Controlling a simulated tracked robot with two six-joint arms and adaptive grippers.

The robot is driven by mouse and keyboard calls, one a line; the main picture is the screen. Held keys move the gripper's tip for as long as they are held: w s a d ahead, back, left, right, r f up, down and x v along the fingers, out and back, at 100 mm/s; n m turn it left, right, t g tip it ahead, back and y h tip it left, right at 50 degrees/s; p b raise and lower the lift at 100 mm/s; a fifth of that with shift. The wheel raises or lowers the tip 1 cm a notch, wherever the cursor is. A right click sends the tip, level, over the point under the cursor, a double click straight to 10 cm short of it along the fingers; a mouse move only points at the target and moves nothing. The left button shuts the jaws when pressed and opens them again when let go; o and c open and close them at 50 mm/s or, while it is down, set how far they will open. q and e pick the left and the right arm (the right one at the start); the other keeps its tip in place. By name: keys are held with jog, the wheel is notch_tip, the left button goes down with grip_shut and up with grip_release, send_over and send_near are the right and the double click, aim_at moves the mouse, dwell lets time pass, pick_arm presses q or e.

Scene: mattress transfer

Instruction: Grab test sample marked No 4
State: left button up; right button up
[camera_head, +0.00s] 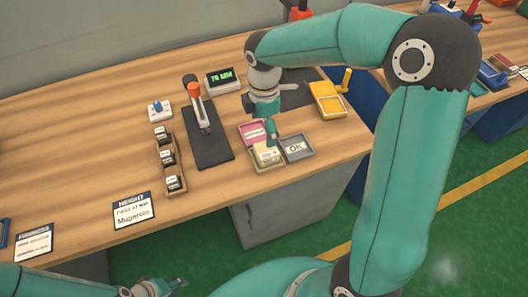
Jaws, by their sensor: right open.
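Several small test samples with white labels stand in a wooden rack (166,142) left of centre: a far one (160,132), a middle one (168,157) and a near one (173,183). Their numbers are too small to read, so I cannot tell which is No 4. Another pale labelled block (267,155) is in a beige tray (262,169) near the table's front edge. My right gripper (271,138) is open, pointing down just above or at that block; contact is unclear. My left gripper (165,287) is low at the bottom edge, away from the samples, its jaws unclear.
A pink tray (252,132) and a grey "OK" tray (297,147) adjoin the beige one. A height gauge (200,108) on a dark base and a green-digit display (222,80) stand behind. A yellow fixture (327,100) is at right. A "HEIGHT" card (134,211) lies at left.

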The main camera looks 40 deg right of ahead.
aim_at(266, 149)
notch_tip(266, 149, down, 5)
jog(key=shift+s+r, duration=0.1)
jog(key=shift+r, duration=0.1)
jog(key=f, duration=0.2)
jog(key=s+f, duration=0.1)
jog(key=f, duration=0.1)
jog(key=shift+f+p, duration=0.25)
jog(key=shift+p, duration=0.05)
jog(key=shift+w+f, duration=0.1)
jog(key=shift+f, duration=0.3)
jog(key=c, duration=1.2)
jog(key=shift+r, duration=0.1)
